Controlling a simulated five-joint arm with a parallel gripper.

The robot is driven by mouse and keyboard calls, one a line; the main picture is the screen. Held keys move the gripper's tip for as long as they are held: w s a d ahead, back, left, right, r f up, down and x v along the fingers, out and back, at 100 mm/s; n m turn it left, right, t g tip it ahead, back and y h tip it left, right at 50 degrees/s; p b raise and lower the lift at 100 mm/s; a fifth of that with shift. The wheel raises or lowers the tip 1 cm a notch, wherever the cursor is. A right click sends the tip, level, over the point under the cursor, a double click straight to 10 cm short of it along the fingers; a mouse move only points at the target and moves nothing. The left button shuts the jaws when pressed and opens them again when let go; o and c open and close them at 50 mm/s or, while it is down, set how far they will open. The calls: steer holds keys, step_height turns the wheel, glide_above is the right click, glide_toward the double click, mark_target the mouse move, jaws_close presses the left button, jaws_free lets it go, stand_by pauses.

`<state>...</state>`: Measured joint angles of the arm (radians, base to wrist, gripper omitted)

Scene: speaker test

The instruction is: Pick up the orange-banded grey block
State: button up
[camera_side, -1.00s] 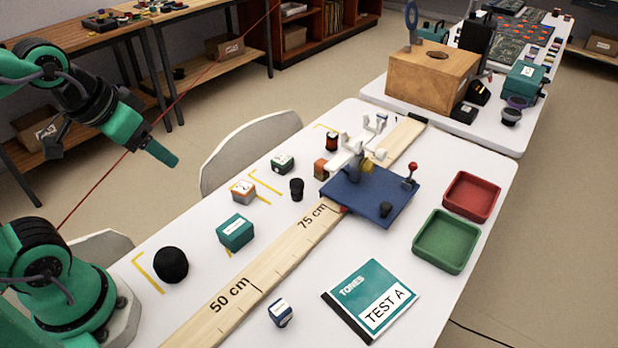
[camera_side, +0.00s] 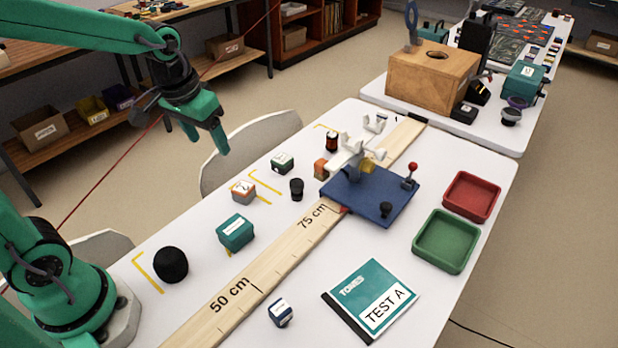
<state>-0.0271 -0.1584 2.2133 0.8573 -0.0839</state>
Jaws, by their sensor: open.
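The orange-banded grey block (camera_side: 243,191) sits on the white table beside a yellow corner mark, with a pale label on top. My gripper (camera_side: 207,144) points down, open and empty, in the air up and to the left of the block in the picture. The two green fingers are apart and touch nothing. Nothing covers the block.
A teal box (camera_side: 236,232), a black ball (camera_side: 171,264), a black knob (camera_side: 297,188) and a small green-and-white block (camera_side: 282,163) stand near it. A wooden ruler (camera_side: 245,290) runs along the table. A blue fixture (camera_side: 368,198) and red tray (camera_side: 471,196) are further right.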

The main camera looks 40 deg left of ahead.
mark_target(245, 185)
steer(key=w+f+g, duration=0.1)
steer(key=w+f, duration=0.1)
steer(key=f, duration=0.2)
steer(key=w+f, duration=0.3)
steer(key=w+a+f+n+g, duration=0.1)
steer(key=w+f, duration=0.2)
steer(key=f, duration=0.1)
steer(key=shift+a+f+g, duration=0.1)
steer(key=shift+f+g, duration=0.2)
steer(key=shift+f, duration=0.15)
steer(key=shift+f, duration=1.2)
steer(key=shift+w+f, duration=0.15)
steer(key=shift+f, duration=2.45)
